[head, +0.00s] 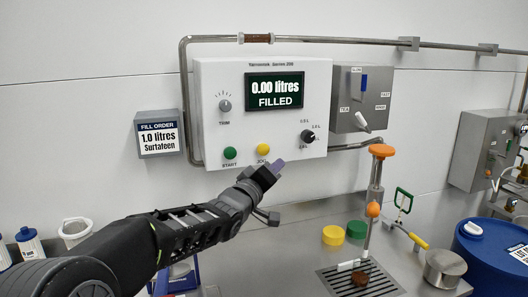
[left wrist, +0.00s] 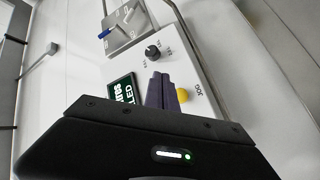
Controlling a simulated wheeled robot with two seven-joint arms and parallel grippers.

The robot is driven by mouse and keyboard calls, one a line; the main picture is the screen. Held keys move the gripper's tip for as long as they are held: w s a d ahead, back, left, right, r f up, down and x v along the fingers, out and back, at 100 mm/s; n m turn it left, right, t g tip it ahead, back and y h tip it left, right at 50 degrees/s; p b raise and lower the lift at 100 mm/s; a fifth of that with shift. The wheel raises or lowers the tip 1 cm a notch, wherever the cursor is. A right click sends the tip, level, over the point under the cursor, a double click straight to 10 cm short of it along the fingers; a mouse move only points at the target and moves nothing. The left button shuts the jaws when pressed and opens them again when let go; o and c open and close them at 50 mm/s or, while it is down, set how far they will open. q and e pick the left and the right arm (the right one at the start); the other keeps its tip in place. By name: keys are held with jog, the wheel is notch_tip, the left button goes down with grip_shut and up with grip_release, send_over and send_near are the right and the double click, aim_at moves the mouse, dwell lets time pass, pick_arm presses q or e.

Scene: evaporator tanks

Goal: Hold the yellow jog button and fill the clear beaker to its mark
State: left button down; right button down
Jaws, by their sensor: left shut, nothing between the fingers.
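The yellow jog button (head: 263,149) is on the white control panel (head: 212,78), right of the green start button (head: 230,153). It also shows in the left wrist view (left wrist: 183,95). My left gripper (head: 275,167) is shut and empty, its purple-grey fingertips just below and right of the jog button. I cannot tell whether they touch the panel. The display (head: 275,91) reads 0.00 litres filled. A spout column with an orange top (head: 382,151) stands over a drain grate (head: 335,283). I cannot make out a clear beaker with certainty. My right gripper is out of view.
A sign (head: 158,137) reads fill order, 1.0 litres Surtateen. A grey switch box (head: 347,87) is right of the panel. Yellow (head: 333,235) and green (head: 357,229) lids, a steel pot (head: 444,268) and a blue drum (head: 490,258) stand right. A white container (head: 75,230) is left.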

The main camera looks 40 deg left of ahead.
aim_at(269, 149)
pick_arm(q)
jog(key=w+a+p, duration=0.5)
jog(key=a, duration=0.2)
dwell(0.3)
jog(key=shift+a, duration=0.1)
jog(key=shift+p, duration=0.3)
dwell(1.5)
jog(key=shift+w+a+p, duration=0.2)
jog(key=shift+a+p, duration=0.15)
jog(key=shift+w+a+p, duration=0.25)
jog(key=shift+a+p, duration=0.2)
dwell(0.8)
jog(key=shift+d, duration=0.1)
dwell(0.7)
jog(key=shift+s+d+b, duration=0.5)
jog(key=shift+d+b, duration=0.15)
jog(key=shift+d, duration=0.05)
